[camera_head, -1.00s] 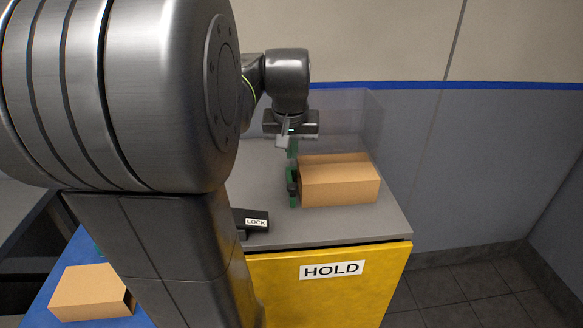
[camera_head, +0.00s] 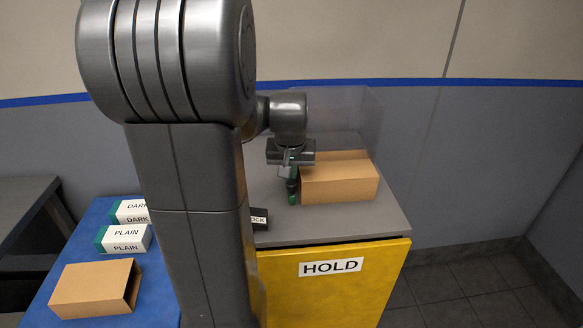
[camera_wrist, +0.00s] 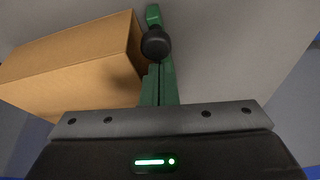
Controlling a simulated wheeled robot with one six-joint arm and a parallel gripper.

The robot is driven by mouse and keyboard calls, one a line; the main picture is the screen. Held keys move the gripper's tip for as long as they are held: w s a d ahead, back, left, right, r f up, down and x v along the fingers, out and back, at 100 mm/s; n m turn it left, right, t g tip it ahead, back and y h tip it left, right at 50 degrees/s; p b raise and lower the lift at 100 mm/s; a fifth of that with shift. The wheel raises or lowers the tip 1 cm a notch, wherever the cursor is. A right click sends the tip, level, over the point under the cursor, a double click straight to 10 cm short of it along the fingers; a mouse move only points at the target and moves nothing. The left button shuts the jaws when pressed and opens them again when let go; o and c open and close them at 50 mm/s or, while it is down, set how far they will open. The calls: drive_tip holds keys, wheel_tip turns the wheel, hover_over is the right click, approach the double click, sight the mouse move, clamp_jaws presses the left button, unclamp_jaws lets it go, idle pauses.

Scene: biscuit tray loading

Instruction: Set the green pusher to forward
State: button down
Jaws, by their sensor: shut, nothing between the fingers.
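The green pusher (camera_head: 293,198) stands on the grey top of the HOLD cabinet, at the left end of a cardboard box (camera_head: 340,180). My gripper (camera_head: 291,178) is shut and empty, pointing down right at the pusher and partly covering it in the head view. In the wrist view, my green fingertips (camera_wrist: 158,72) are together just beside the pusher's black knob (camera_wrist: 155,43). A green part of the pusher (camera_wrist: 153,15) shows beyond the knob. I cannot tell whether the fingers touch the knob. The box also shows in the wrist view (camera_wrist: 75,65).
A clear panel (camera_head: 345,115) stands behind the box. A black LOCK block (camera_head: 259,220) sits at the cabinet's front left. On the blue table (camera_head: 160,290) are an open carton (camera_head: 95,288) and white DARK (camera_head: 131,211) and PLAIN (camera_head: 125,239) packs. My arm hides part of the scene.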

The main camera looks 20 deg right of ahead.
drive_tip(key=s, duration=0.2)
drive_tip(key=s+a, duration=0.1)
drive_tip(key=s, duration=0.3)
drive_tip(key=shift+a+b, duration=0.3)
drive_tip(key=shift+b, duration=0.1)
drive_tip(key=shift+s+a+f, duration=0.1)
drive_tip(key=shift+s, duration=0.35)
